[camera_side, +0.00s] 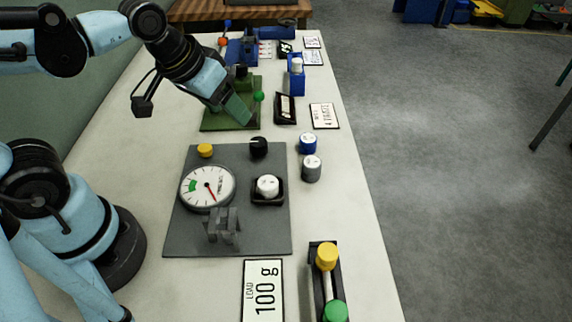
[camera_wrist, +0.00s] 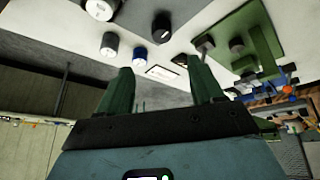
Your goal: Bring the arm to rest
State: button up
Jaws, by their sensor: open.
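My gripper (camera_side: 238,108) hangs over the green board (camera_side: 215,121), at the end of my pale blue and black arm. It is tilted down toward the right. In the wrist view its two green fingers stand apart with nothing between them, so my gripper (camera_wrist: 162,66) is open and empty. The fingers hide part of the green board in the side view. I cannot tell how high above the board the fingertips are.
A grey board (camera_side: 270,235) carries a dial gauge (camera_side: 207,187) and a white-topped weight (camera_side: 267,186). Blue (camera_side: 308,143) and grey (camera_side: 311,168) cylinders stand right of it. A rack with yellow (camera_side: 327,256) and green knobs is in front. Blue fixtures (camera_side: 297,80) stand beyond.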

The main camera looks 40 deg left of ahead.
jog(key=a, duration=0.1)
jog(key=a+m+t, duration=0.1)
jog(key=shift+s+a+f+t, duration=0.15)
jog(key=shift+a+t, duration=0.15)
